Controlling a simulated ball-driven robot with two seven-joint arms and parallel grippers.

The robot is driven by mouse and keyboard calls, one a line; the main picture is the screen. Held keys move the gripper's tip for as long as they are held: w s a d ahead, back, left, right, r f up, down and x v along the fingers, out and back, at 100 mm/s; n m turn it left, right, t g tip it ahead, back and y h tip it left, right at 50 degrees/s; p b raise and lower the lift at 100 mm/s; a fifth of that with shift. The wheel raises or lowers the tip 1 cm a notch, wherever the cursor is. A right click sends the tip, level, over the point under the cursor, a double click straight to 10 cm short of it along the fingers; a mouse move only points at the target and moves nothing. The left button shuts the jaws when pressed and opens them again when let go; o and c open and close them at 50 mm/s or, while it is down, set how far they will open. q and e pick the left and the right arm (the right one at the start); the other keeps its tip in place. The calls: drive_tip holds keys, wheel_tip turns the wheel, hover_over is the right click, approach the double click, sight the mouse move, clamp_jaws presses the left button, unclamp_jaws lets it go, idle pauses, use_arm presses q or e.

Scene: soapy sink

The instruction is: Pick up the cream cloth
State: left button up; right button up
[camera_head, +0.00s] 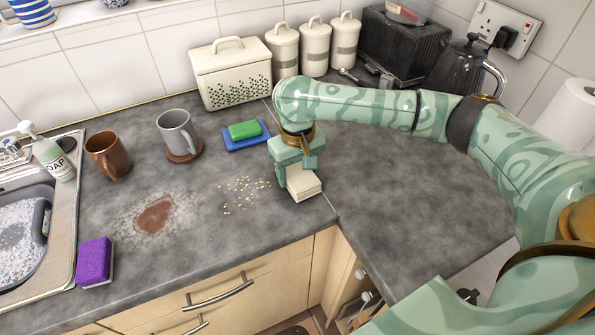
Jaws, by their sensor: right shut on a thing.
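The cream cloth (304,187) is a small folded pad at the countertop's inner corner. My right gripper (299,174) comes down from above and is shut on the cloth. The fingers hide the cloth's back part. The cloth is at or very close to the counter surface; I cannot tell whether it touches. My left gripper is not in view.
Crumbs (243,194) and a brown stain (154,214) are to the left. Mugs (178,134), a purple sponge (94,262) and the sink (62,231) are further left.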

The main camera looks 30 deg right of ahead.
sight(296, 172)
wheel_tip(296, 172, up, 4)
drive_tip(key=shift+s+a+f+p, duration=0.1)
drive_tip(key=shift+a+f+p, duration=0.05)
drive_tip(key=shift+p, duration=0.95)
drive_tip(key=s+a+r+p, duration=0.7)
drive_tip(key=s+a+r, duration=0.1)
drive_tip(key=s+a, duration=0.1)
drive_tip(key=shift+s+r, duration=0.3)
drive_tip(key=shift+s, duration=0.4)
